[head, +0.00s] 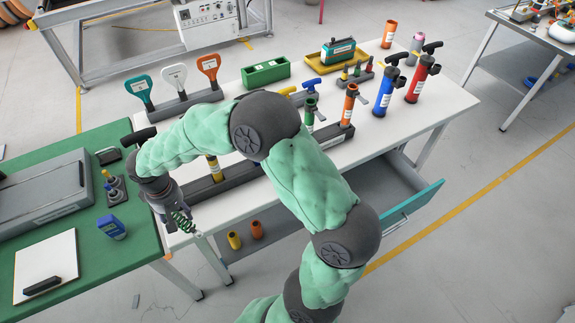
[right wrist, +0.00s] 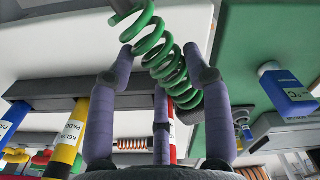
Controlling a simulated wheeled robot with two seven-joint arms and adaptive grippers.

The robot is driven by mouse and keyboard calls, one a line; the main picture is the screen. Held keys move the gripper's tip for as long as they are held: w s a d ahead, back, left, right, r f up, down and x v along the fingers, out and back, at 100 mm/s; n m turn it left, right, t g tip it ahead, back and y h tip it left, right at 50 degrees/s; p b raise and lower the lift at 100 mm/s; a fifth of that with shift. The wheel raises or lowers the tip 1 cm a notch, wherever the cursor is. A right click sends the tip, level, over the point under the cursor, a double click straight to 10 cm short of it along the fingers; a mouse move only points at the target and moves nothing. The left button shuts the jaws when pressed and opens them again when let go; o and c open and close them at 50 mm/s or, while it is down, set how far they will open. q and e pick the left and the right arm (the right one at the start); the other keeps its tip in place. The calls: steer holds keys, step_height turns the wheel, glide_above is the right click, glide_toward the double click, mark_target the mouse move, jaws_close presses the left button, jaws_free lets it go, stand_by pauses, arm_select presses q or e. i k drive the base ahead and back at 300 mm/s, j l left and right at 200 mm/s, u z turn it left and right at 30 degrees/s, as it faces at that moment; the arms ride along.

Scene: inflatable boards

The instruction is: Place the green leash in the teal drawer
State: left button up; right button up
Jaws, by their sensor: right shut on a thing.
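The green leash (head: 183,222) is a coiled cord. The teal drawer (head: 412,207) is pulled open under the right side of the white table, with a grey inside. My arm hides part of the drawer. My left gripper is not in view.
The white table (head: 450,98) carries blue (head: 386,92) and red (head: 422,78) pumps, a green tray (head: 265,73), a yellow tray and racks of tools. The green table (head: 135,240) holds a grey case, a blue bottle (head: 112,228) and a white board. Floor right of the drawer is clear.

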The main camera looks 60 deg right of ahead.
mark_target(383, 196)
steer(key=k+l+z, duration=0.1)
steer(key=l, duration=0.25)
steer(key=k+l, duration=0.25)
steer(key=k+l+z, duration=0.15)
steer(key=l, duration=0.35)
steer(key=k+l+z, duration=0.1)
steer(key=l, duration=0.25)
steer(key=k+l, duration=0.25)
steer(key=l, duration=0.15)
steer(key=k+l+z, duration=0.15)
steer(key=l, duration=0.25)
